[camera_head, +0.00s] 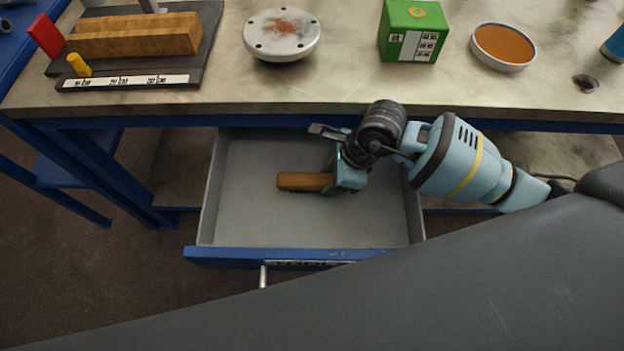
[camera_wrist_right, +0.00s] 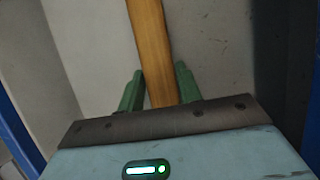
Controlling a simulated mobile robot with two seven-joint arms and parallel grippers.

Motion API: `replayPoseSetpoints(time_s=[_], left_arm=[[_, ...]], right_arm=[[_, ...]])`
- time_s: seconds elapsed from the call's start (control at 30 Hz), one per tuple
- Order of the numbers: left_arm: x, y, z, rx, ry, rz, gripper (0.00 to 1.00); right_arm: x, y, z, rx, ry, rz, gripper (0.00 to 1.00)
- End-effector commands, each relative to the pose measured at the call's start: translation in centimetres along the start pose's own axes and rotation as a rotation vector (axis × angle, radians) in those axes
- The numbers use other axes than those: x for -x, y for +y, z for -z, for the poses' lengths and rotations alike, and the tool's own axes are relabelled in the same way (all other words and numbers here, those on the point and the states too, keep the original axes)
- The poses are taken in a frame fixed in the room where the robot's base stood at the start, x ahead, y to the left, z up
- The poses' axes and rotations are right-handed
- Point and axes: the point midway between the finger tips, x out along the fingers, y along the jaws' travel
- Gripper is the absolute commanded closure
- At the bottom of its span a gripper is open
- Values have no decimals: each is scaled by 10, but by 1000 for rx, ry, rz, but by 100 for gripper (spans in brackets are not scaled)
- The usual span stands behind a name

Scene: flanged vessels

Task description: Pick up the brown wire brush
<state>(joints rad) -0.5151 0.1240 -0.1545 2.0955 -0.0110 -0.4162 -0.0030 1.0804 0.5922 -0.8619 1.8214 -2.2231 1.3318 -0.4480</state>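The brown wire brush (camera_head: 304,181) is in the open drawer (camera_head: 240,221), its long brown handle pointing left from my right gripper. My right gripper (camera_head: 334,178) reaches into the drawer at the brush's right end. In the right wrist view, the brown handle (camera_wrist_right: 152,50) runs between the two green fingers of the right gripper (camera_wrist_right: 160,85), which lie close against both its sides. The bristles do not show in either view. I cannot tell whether the brush still touches the drawer floor. My left gripper is out of view.
The drawer's blue front (camera_head: 230,257) and grey side walls surround the right gripper. The worktop (camera_head: 330,90) above holds a round flanged lid (camera_head: 282,36), a green box (camera_head: 413,30), an orange-filled dish (camera_head: 503,45) and a wooden block on a dark board (camera_head: 210,50).

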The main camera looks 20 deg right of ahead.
Motion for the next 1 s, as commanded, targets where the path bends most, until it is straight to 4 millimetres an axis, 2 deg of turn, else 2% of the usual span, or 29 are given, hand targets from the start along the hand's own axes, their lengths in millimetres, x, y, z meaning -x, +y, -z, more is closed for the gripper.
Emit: replayPoseSetpoints(time_s=[0.03,0.2,0.57,0.77,1.0], left_arm=[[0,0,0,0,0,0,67],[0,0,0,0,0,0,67],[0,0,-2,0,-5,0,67],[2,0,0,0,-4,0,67],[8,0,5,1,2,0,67]], right_arm=[[0,0,0,0,0,0,72],[0,0,0,0,-1,1,92],[6,-1,-3,0,-2,2,93],[27,-1,-12,3,-3,5,93],[78,-2,-32,5,-2,7,93]])
